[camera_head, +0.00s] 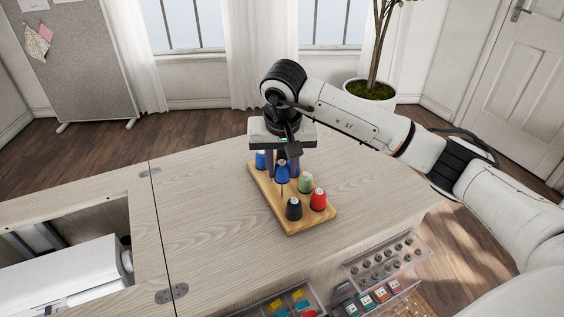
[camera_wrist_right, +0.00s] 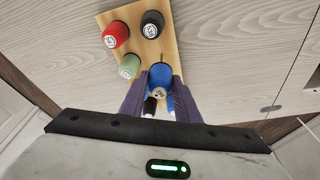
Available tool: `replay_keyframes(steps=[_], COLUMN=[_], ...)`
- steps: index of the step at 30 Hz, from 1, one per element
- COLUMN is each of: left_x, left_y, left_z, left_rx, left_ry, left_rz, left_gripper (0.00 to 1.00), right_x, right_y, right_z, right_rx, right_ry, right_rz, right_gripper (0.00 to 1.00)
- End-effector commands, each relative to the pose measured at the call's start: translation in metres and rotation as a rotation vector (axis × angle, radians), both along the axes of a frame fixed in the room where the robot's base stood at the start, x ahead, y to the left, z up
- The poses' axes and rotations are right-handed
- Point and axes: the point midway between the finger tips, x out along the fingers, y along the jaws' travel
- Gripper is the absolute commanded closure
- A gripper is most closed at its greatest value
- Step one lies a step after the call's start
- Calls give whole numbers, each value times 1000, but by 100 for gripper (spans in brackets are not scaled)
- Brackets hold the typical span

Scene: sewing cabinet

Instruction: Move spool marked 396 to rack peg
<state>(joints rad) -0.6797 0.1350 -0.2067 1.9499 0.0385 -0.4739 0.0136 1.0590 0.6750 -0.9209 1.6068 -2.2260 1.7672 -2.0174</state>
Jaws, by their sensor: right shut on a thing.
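The wooden rack (camera_head: 311,224) stands on the table and carries several spools. My right gripper (camera_head: 283,165) reaches down over its far part, with its purple fingers shut on a blue spool (camera_head: 282,174). The held spool also shows between the fingers in the right wrist view (camera_wrist_right: 161,75). A thin peg (camera_head: 282,190) shows just below it; I cannot tell whether the spool touches the peg. Another blue spool (camera_head: 260,158) is beside the left finger. The number on the held spool is too small to read. My left gripper is out of view.
A green spool (camera_head: 305,182), a red spool (camera_head: 318,200) and a black spool (camera_head: 293,209) stand on the rack's near part. Clear trays with small parts (camera_head: 384,256) are at the table's front. An open cabinet well holding a white machine (camera_head: 75,272) is at left. The tabletop around the rack is clear.

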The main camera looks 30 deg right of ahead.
Motion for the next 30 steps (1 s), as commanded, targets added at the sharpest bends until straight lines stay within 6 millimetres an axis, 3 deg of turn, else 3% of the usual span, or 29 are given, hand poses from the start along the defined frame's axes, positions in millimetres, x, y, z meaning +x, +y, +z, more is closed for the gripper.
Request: replay_keyframes(steps=[30], left_x=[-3], left_y=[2], left_z=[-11], left_rx=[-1], left_ry=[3], left_rz=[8], left_gripper=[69], right_x=[1], right_y=[-1], right_z=[-12], right_rx=[0], right_ry=[-3], right_rz=[-2], right_gripper=[92])
